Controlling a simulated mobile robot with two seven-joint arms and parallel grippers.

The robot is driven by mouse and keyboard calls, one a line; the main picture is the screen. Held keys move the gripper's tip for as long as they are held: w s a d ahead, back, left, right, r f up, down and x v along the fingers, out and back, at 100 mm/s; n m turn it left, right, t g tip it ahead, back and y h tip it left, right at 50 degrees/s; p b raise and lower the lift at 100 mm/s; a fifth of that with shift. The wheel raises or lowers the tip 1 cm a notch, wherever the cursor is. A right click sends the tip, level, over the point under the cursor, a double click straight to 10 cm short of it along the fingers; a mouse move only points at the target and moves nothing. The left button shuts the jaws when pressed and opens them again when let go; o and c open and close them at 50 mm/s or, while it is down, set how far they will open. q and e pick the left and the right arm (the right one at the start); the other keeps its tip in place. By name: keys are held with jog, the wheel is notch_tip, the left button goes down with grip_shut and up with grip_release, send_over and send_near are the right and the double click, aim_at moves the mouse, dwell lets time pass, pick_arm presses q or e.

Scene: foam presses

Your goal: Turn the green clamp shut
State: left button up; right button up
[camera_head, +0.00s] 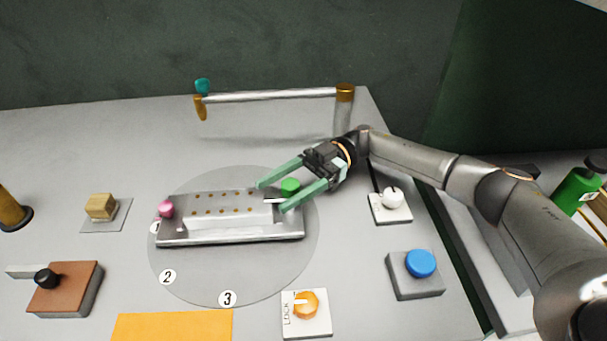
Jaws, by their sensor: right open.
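The green clamp (290,186) is a small round green knob at the right end of a grey metal mould (232,240). The mould lies on a round grey plate on the table. My right gripper (273,197) reaches in from the right with its two green fingers open, one on each side of the green knob. I cannot tell whether the fingers touch it. A pink knob (166,208) sits at the mould's left end. My left gripper is not in view.
A white-knobbed lever (392,197) and a blue button (420,263) stand at the right. An orange knob marked LOCK (306,304) is at the front. A horizontal bar (270,96) spans the back. A wooden block (101,206) and a brown box (64,290) stand left.

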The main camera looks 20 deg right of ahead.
pick_arm(q)
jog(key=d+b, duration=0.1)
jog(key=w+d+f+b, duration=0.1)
jog(key=b, duration=0.1)
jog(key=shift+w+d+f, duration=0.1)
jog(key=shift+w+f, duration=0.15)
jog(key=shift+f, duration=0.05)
pick_arm(e)
jog(key=v, duration=1.1)
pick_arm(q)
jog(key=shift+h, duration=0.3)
